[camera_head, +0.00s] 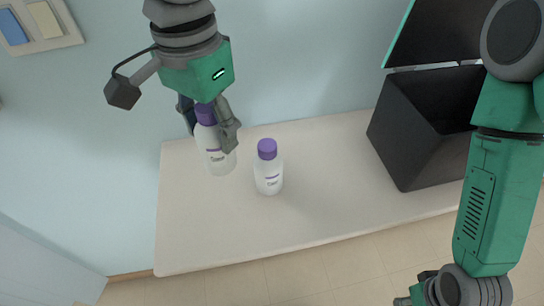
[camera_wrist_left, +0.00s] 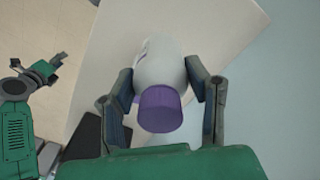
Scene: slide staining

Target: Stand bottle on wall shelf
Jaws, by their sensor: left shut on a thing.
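My left gripper (camera_head: 211,122) is shut on a white bottle (camera_head: 217,157) with a purple cap, held upright near the left end of the pale shelf (camera_head: 330,190). In the left wrist view the gripper's fingers (camera_wrist_left: 164,98) lie on both sides of the bottle, and its purple cap (camera_wrist_left: 160,109) faces the camera. I cannot tell whether its base touches the shelf. A second white bottle (camera_head: 268,177) with a purple cap stands on the shelf just to the right. My right arm shows at the right; its gripper is mostly out of view.
A black open box (camera_head: 415,140) with its lid up stands at the shelf's right part. The shelf's front and left areas are clear. A wall panel (camera_head: 62,38) with blue and cream rectangles is at the upper left. Tiled floor (camera_head: 300,272) lies below.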

